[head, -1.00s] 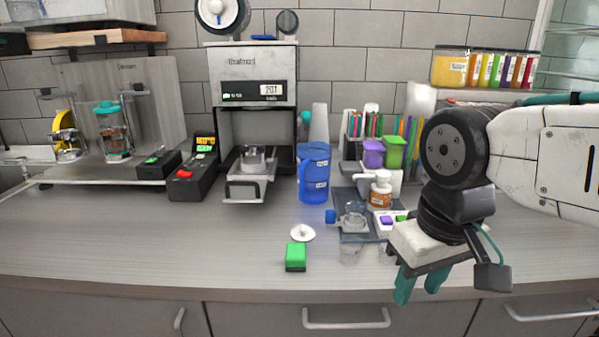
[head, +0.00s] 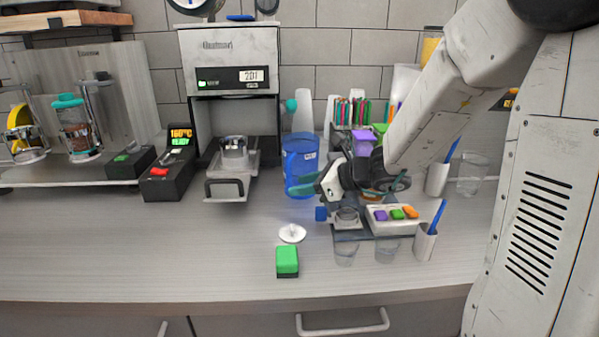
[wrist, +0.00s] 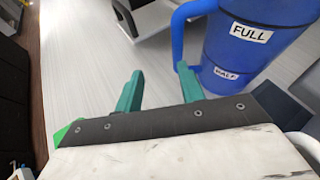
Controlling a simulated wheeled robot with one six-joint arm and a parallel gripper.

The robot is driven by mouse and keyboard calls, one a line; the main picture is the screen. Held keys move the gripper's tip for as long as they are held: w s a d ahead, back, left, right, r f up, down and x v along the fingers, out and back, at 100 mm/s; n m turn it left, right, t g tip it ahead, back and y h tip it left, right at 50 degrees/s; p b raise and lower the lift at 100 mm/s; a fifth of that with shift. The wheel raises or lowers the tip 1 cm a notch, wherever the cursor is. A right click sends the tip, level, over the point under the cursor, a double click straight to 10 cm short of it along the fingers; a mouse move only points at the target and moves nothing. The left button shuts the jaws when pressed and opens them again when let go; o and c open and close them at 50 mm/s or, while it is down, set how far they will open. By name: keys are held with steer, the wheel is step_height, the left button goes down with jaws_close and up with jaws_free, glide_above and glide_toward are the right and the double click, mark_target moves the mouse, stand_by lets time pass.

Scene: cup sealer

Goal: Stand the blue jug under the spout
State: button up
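The blue jug (head: 300,165) stands upright on the counter, right of the cup sealer. In the wrist view the jug (wrist: 245,45) is at the upper right, with FULL and HALF labels and its handle (wrist: 180,35) toward the fingers. My gripper (head: 312,188) is low at the jug's right side in the head view. In the wrist view its green fingers (wrist: 158,80) are apart with nothing between them. The right fingertip is close to the handle's lower end; I cannot tell whether they touch. I cannot clearly make out a spout.
The cup sealer (head: 228,75) has its tray handle (head: 225,190) out front. A white disc (head: 292,233) and a green-topped block (head: 287,260) lie in front. Glasses (head: 346,252) and a tray of coloured blocks (head: 392,215) crowd the right. The left front counter is clear.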

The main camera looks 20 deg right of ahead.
mark_target(298, 170)
steer(key=shift+w+d+f+m+t+h, duration=0.3)
steer(key=shift+w+d+f+m+t, duration=0.1)
steer(key=shift+w+d+m, duration=0.25)
steer(key=shift+w+d+f+m, duration=0.1)
steer(key=shift+w+f+m, duration=0.15)
steer(key=shift+m, duration=0.1)
steer(key=x, duration=0.7)
steer(key=shift+w+r, duration=0.15)
steer(key=shift+r, duration=0.05)
jaws_close()
